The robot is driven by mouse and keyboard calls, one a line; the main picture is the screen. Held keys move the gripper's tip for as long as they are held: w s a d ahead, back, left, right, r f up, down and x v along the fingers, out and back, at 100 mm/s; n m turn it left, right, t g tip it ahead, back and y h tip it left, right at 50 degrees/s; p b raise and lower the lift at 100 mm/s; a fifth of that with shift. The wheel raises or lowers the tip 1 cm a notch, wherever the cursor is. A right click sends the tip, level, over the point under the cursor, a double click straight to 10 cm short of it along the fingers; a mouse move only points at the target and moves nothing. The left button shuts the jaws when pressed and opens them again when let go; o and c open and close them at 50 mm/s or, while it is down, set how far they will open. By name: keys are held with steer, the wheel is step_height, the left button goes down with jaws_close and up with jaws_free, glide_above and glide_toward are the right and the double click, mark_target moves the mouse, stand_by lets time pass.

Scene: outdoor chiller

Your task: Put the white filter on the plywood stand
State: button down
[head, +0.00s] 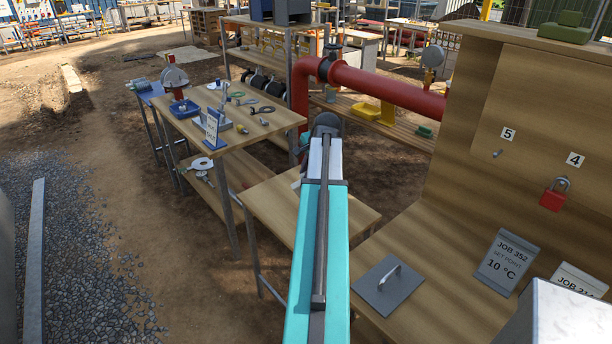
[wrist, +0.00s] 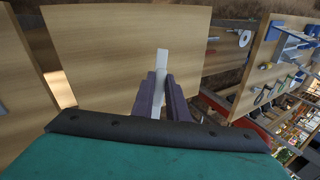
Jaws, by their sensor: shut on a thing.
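My gripper (wrist: 160,92) is shut on a white thing, which looks like the white filter (wrist: 161,62) seen nearly edge-on as a narrow strip. The plywood stand (wrist: 105,45) lies below and beyond the fingertips in the wrist view. Whether the filter touches its top, I cannot tell. In the head view the stand (head: 262,208) is the small table at the centre, its top bare where it shows.
A wooden bench (head: 400,260) with a grey handled plate (head: 388,286), job cards and a red padlock (head: 553,194) is at the right. A tool table (head: 178,128) stands behind the stand at the left. A red pipe (head: 390,90) runs behind. Open ground lies left.

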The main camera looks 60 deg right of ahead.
steer(key=shift+w+d+f, duration=0.1)
steer(key=shift+w+d, duration=0.3)
steer(key=shift+d, duration=0.2)
steer(key=shift+w+d+p, duration=0.25)
steer(key=shift+d+p, duration=0.1)
steer(key=shift+d, duration=0.1)
steer(key=shift+f+p, duration=0.75)
steer(key=shift+f, duration=1)
steer(key=shift+a+f, duration=0.1)
steer(key=shift+f, duration=0.05)
steer(key=c, duration=1.7)
jaws_free()
steer(key=shift+c, duration=0.2)
steer(key=b+v, duration=0.3)
steer(key=v, duration=0.9)
